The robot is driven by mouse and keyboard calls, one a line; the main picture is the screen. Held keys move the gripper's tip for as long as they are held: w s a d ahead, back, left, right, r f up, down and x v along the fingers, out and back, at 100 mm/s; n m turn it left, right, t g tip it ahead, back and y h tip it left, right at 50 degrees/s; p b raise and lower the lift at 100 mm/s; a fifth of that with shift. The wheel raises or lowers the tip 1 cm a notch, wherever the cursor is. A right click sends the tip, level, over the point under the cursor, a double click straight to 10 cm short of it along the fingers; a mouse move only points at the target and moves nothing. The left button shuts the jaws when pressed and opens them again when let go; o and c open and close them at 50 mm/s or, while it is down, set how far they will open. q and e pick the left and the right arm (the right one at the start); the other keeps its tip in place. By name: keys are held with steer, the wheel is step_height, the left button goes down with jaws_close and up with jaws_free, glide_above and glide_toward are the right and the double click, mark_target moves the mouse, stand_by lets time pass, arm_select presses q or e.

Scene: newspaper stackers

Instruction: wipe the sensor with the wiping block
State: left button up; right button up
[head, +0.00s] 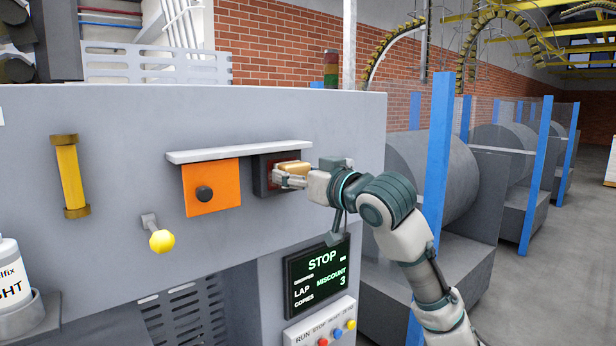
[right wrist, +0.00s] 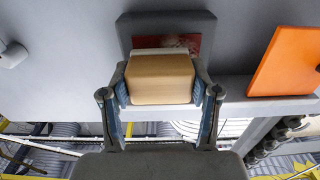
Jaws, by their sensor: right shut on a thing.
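My right gripper (head: 288,178) is shut on the tan wiping block (head: 295,168). In the right wrist view the block (right wrist: 160,79) sits between the two fingers of the gripper (right wrist: 162,95). The sensor (head: 262,175) is a dark square housing on the grey machine panel, under a narrow ledge. In the right wrist view its housing (right wrist: 190,27) and a reddish, smudged face (right wrist: 192,42) show behind the block. The block is right in front of the sensor face and hides much of it; I cannot tell if they touch. My left gripper is not in view.
An orange plate with a black knob (head: 211,187) hangs left of the sensor. The grey ledge (head: 238,150) juts out above both. A yellow-knobbed lever (head: 161,241), a yellow tube (head: 71,176) and a white bottle (head: 10,275) are further left. A display reading STOP (head: 317,273) is below.

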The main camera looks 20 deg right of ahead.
steer(key=shift+s+a, duration=0.15)
steer(key=shift+a, duration=0.4)
steer(key=shift+s+a+f, duration=0.1)
steer(key=shift+s+a, duration=0.15)
steer(key=shift+a, duration=0.25)
steer(key=shift+s+a+f, duration=0.1)
steer(key=shift+s+a, duration=0.1)
steer(key=shift+a, duration=0.3)
steer(key=shift+s+a+r, duration=0.15)
steer(key=shift+s+a, duration=0.1)
steer(key=shift+a, duration=0.3)
steer(key=shift+s+d+b, duration=0.15)
steer(key=shift+s+b, duration=0.25)
steer(key=shift+b, duration=0.15)
steer(key=b, duration=0.2)
glide_toward(266, 176)
steer(key=shift+w+d+r, duration=0.1)
steer(key=shift+w+d, duration=0.05)
steer(key=shift+d, duration=0.05)
